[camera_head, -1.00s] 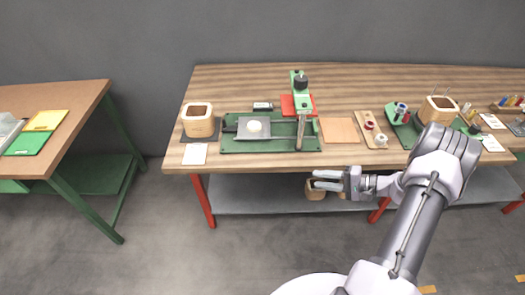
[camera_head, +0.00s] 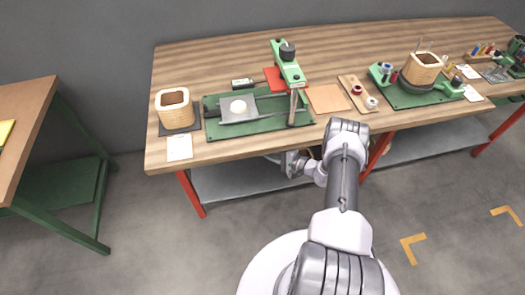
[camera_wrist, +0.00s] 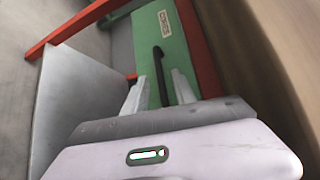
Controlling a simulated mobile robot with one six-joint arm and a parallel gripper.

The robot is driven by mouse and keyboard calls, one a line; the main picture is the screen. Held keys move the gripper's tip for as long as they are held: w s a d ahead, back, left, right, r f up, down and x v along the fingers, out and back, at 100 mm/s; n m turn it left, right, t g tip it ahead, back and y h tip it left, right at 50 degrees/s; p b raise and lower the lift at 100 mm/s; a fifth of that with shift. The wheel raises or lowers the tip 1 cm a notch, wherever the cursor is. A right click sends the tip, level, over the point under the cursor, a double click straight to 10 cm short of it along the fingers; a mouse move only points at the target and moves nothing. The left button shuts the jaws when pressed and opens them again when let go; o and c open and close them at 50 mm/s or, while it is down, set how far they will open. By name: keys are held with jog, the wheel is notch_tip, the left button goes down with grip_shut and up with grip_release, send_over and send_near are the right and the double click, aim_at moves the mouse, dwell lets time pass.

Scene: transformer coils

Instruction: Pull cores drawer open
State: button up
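The cores drawer shows in the wrist view as a green front (camera_wrist: 176,40) with a white label at its upper end. A black bar handle (camera_wrist: 158,62) runs along the front. My gripper (camera_wrist: 159,78) is open, with one finger on each side of the handle in the picture. I see no contact, and cannot tell whether the fingertips reach past the bar. In the head view my gripper (camera_head: 272,158) is at the front edge of the workbench, its fingers partly hidden under the top. The drawer is not visible there.
The wooden workbench top (camera_head: 215,58) overhangs the gripper. A red table leg (camera_wrist: 70,27) and a grey lower shelf (camera_wrist: 75,95) lie left of the drawer in the wrist view. A second bench (camera_head: 28,105) stands at the left. The floor between the benches is clear.

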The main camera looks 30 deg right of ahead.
jog(key=shift+x, duration=0.95)
jog(key=shift+r, duration=0.1)
grip_shut()
dwell(0.6)
